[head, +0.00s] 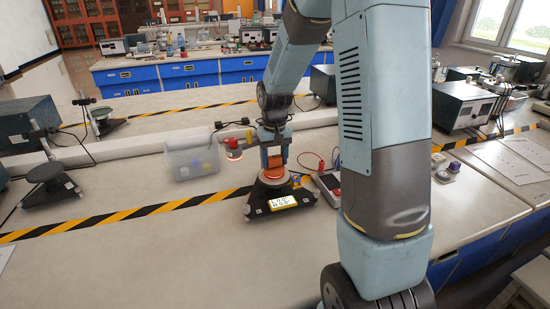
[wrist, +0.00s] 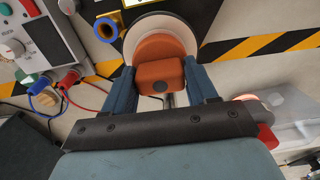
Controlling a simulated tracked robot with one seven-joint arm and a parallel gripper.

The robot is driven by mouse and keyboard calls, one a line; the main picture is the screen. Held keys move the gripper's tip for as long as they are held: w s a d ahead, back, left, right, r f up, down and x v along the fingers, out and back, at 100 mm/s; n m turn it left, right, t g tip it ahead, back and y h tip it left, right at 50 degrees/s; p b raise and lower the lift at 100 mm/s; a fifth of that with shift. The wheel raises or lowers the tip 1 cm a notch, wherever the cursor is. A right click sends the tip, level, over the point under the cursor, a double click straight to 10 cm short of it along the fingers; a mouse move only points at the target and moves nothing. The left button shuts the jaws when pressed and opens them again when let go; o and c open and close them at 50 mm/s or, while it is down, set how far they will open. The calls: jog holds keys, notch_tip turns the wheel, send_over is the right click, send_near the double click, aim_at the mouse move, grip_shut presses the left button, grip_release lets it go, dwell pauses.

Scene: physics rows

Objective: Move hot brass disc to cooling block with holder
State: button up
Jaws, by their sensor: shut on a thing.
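My gripper (head: 275,157) is shut on an orange block-shaped grip (wrist: 160,78), with one blue finger on each side of it in the wrist view. A rounded orange disc-like part (wrist: 158,47) shows just beyond the grip, over a pale round plate (wrist: 140,29). In the head view, a glowing orange rim (head: 272,178) shows below the fingers, on top of a black stand (head: 265,200) with a lit display. I cannot tell whether the held piece rests on the stand. The brass disc and cooling block cannot be told apart for certain.
A red-topped round piece (head: 233,147) stands left of my gripper, beside a translucent bin (head: 188,160). A meter (head: 328,186) with red and blue leads stands close on the right. Yellow-black tape (head: 140,213) crosses the bench; the front left bench is clear.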

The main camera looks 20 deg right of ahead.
jog(key=shift+f, duration=0.6)
dwell(1.4)
jog(key=shift+r, duration=0.7)
jog(key=shift+r, duration=0.45)
dwell(0.3)
jog(key=shift+s+d, duration=0.15)
jog(key=shift+d, duration=0.85)
jog(key=shift+s+d, duration=0.2)
jog(key=shift+d, duration=0.75)
jog(key=shift+s+d, duration=0.15)
jog(key=shift+d, duration=0.85)
jog(key=s+d+f, duration=0.1)
jog(key=d+f, duration=0.1)
jog(key=d, duration=0.4)
jog(key=shift+f, duration=0.3)
